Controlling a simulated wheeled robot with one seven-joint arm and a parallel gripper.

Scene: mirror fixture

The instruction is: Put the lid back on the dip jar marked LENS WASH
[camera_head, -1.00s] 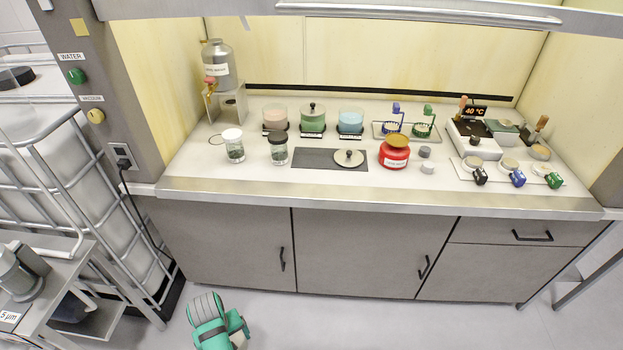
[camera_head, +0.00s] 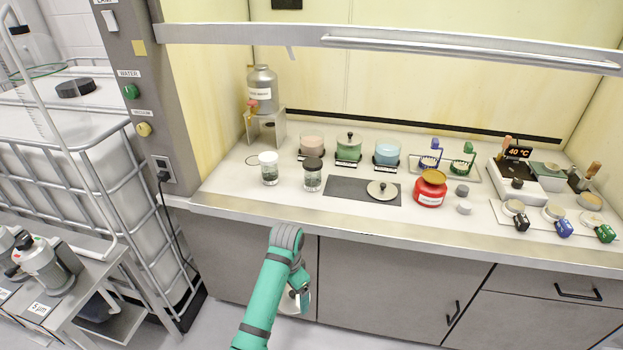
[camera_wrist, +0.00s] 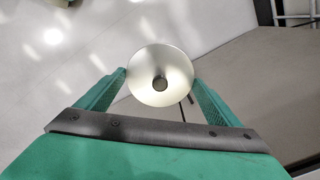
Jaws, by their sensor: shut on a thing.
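My gripper (camera_wrist: 160,84) is shut on a round pale metal lid (camera_wrist: 147,92) with a dark central knob, its fingers at opposite sides of the rim. In the head view the lid (camera_head: 289,304) is partly hidden by my arm, in front of the cabinet and below the worktop. Three dip jars stand at the back of the worktop: a pink one (camera_head: 311,146) and a blue one (camera_head: 387,153), both without lids, and a green one (camera_head: 348,153) with a knobbed lid on. Their labels are too small to read. Another knobbed lid (camera_head: 376,192) lies on a dark mat (camera_head: 340,190).
A white-capped jar (camera_head: 269,173) and a black-capped jar (camera_head: 312,178) stand left of the mat, a red jar (camera_head: 430,192) to its right. A raised sash (camera_head: 400,43) crosses above. The worktop's front edge (camera_head: 380,230) lies between the held lid and the jars.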

